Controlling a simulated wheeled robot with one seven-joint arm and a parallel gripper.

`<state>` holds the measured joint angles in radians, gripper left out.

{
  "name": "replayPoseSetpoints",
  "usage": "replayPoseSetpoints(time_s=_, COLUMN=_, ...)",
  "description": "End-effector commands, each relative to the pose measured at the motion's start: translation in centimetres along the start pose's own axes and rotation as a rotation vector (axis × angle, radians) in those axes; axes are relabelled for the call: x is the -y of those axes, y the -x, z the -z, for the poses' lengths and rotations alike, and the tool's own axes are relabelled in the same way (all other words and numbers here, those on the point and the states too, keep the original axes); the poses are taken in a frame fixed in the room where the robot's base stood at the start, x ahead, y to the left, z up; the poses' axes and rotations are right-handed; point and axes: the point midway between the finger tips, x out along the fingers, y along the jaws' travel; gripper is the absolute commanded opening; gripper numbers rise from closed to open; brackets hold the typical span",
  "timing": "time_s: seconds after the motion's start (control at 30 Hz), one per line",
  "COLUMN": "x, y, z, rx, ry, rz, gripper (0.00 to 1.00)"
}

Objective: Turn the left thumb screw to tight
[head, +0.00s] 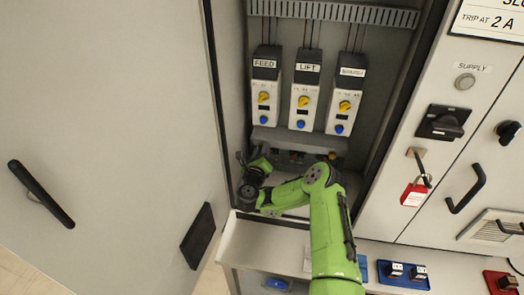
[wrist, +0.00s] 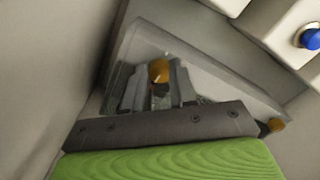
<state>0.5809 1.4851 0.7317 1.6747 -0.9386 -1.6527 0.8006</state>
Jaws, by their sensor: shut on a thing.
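The left thumb screw (wrist: 158,70) is a small brass-orange knob on a grey, partly see-through cover (wrist: 132,58). In the wrist view it sits between the two grey fingers of my gripper (wrist: 158,90), which is shut on it. In the head view my gripper (head: 250,163) is at the left end of the cover (head: 300,138), low in the cabinet, and hides the left thumb screw. The right thumb screw (head: 332,155) shows at the other end; it also shows in the wrist view (wrist: 274,125). The screw's tightness cannot be told.
Three modules stand above the cover: FEED (head: 264,90), LIFT (head: 304,92) and a third (head: 345,95), with yellow knobs and blue buttons. The open cabinet door (head: 110,130) is close on the left. A red padlock (head: 413,193) hangs on the right panel. A ledge (head: 262,246) lies below.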

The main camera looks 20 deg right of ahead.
Motion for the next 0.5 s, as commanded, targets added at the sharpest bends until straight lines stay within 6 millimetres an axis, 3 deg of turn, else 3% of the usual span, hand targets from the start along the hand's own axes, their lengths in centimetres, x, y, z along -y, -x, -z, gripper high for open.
replayPoseSetpoints(time_s=0.27, x=-0.15, y=0.04, z=0.09, rx=0.000, ry=-0.052, rz=-0.002, gripper=0.00)
replayPoseSetpoints(time_s=0.5, x=-0.22, y=0.00, z=0.24, rx=0.001, ry=-0.204, rz=0.000, gripper=0.00)
